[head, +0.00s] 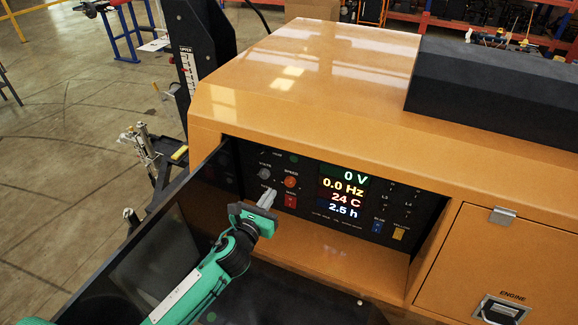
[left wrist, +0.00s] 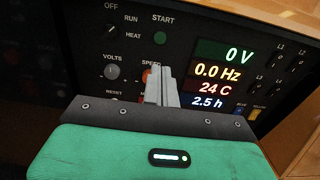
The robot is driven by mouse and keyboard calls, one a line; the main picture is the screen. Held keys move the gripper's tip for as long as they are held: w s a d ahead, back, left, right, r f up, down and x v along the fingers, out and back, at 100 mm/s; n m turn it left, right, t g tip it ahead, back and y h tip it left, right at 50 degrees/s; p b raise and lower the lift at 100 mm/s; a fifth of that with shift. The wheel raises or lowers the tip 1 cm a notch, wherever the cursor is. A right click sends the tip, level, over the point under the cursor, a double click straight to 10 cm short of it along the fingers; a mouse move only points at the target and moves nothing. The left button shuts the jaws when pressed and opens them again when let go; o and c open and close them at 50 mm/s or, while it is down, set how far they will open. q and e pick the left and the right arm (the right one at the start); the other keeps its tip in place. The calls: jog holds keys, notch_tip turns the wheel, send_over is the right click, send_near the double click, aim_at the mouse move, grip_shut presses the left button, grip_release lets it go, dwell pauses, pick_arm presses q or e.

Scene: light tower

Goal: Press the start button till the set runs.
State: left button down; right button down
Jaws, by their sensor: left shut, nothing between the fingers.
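The start button is a small dark green round button (left wrist: 159,46) under the START label in the left wrist view. It also shows near the top of the control panel in the head view (head: 294,158). My left gripper (head: 271,192) is shut and empty in front of the panel, its fingertips below the start button in the picture. Its closed fingers also show in the left wrist view (left wrist: 155,75), partly covering the SPEED knob. I cannot tell whether the fingertips touch the panel. The display (head: 343,188) reads 0 V, 0.0 Hz, 24 C and 2.5 h. My right gripper is out of view.
A rotary switch (left wrist: 111,30) marked OFF, RUN and HEAT sits left of the start button. The VOLTS knob (left wrist: 112,72) and a red switch (head: 290,201) are close by. The orange housing (head: 300,90) overhangs the recessed panel. A dark open door (head: 150,235) stands at left.

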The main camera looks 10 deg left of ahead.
aim_at(293, 159)
pick_arm(q)
jog(key=shift+w, duration=0.1)
jog(key=w+d+b, duration=0.1)
jog(key=w, duration=0.3)
jog(key=w+b, duration=0.1)
jog(key=w, duration=0.4)
jog(key=w+d+b, duration=0.1)
jog(key=w, duration=0.3)
jog(key=shift+w+d+f, duration=0.1)
jog(key=shift+w+d, duration=0.05)
jog(key=shift+d, duration=0.2)
jog(key=shift+w, duration=0.15)
